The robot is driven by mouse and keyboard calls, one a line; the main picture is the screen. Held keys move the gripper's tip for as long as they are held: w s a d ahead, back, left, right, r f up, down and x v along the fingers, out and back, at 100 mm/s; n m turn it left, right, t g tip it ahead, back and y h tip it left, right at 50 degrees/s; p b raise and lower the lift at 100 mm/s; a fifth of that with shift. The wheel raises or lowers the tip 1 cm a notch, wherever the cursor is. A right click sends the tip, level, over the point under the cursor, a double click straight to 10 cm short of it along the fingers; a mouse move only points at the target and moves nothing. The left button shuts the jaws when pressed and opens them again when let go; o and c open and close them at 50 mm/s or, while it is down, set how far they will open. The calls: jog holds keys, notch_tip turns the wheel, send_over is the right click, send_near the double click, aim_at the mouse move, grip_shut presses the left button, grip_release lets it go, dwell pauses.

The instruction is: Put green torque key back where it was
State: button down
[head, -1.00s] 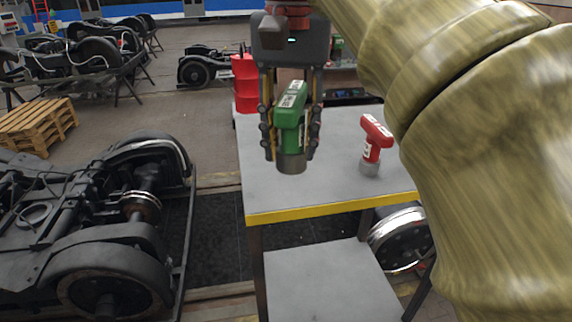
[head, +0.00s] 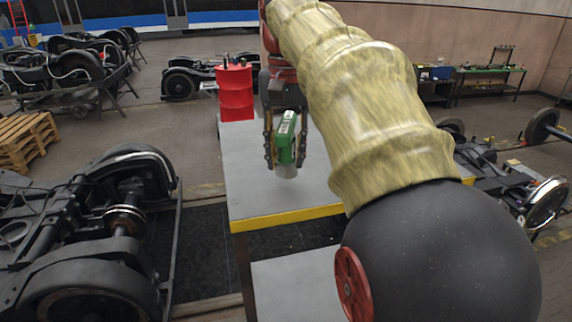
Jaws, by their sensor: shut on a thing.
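The green torque key (head: 286,138) is upright between the fingers of my gripper (head: 285,150). My gripper points down and is shut on it. The key has a white label on top and a grey lower end. It is over the grey table (head: 262,195) with the yellow front edge. I cannot tell whether its lower end touches the tabletop. The red torque key is not visible now; my arm covers the right part of the table.
A red barrel (head: 235,92) stands behind the table. A black bogie (head: 90,235) is at the left. A wooden pallet (head: 27,140) lies farther left. A workbench (head: 488,80) stands at the back right. The table's front left is bare.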

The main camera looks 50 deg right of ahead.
aim_at(286, 122)
jog(key=shift+f, duration=1.55)
jog(key=shift+d+f, duration=0.1)
jog(key=c, duration=1.4)
grip_release()
jog(key=shift+o, duration=0.5)
notch_tip(286, 122, up, 12)
jog(key=shift+r+p, duration=0.1)
jog(key=shift+p, duration=0.2)
